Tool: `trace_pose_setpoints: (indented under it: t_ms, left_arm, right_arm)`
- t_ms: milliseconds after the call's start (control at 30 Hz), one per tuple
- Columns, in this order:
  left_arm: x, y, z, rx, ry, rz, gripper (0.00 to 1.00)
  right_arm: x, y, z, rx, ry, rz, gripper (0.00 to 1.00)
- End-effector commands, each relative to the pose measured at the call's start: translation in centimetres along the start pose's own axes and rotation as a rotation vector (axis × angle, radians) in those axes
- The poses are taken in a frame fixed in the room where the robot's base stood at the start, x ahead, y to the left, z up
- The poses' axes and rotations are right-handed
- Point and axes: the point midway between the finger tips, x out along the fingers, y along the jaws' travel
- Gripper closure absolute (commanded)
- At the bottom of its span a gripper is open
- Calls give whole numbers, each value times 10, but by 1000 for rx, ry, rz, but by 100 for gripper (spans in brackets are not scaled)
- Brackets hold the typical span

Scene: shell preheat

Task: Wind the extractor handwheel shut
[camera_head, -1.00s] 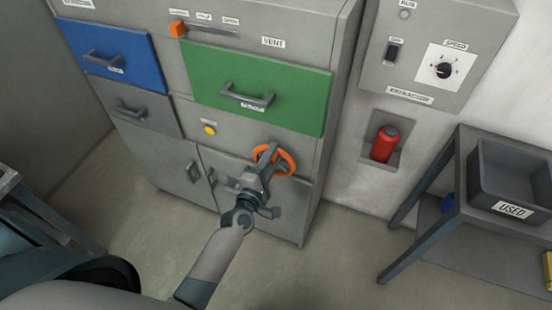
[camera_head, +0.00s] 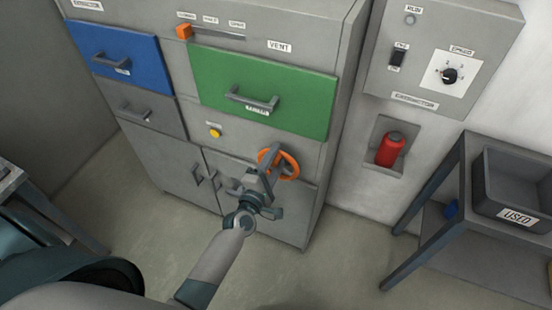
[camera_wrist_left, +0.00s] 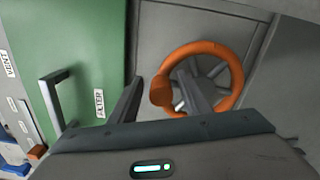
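The orange extractor handwheel (camera_head: 288,165) is on the lower front of the grey cabinet, below the green drawer. In the left wrist view, the handwheel (camera_wrist_left: 230,58) shows a thick orange knob (camera_wrist_left: 160,92) on its left side and grey spokes. My left gripper (camera_head: 268,165) is at the wheel's left side. Its fingers (camera_wrist_left: 160,82) are apart, with the knob and left rim between them in that view. A gap shows between the left finger and the knob. The right finger overlaps the wheel's inside and partly hides the spokes. My right gripper is not in view.
The green drawer's handle (camera_head: 252,99) sticks out above the wheel. The extractor box (camera_head: 435,55), with switch and speed dial, is on the wall at right. A red bottle-shaped object (camera_head: 390,150) sits in a recess. A bin labelled USED (camera_head: 490,185) stands on a table.

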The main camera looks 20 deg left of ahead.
Motion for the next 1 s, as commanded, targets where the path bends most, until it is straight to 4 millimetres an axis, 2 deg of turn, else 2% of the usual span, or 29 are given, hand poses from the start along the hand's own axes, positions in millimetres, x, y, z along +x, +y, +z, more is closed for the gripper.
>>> trace_pose_setpoints:
  t_ms: [267,467,667,1000]
  left_arm:
    - [-2,-1,-1,3,2,0,57]
    - [-16,-2,-2,3,2,-2,57]
    - [-44,-4,-2,3,2,-3,57]
    - [-107,-4,-2,2,1,-2,57]
  right_arm:
    - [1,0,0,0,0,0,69]
    - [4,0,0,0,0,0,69]
    - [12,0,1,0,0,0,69]
    - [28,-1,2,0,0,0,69]
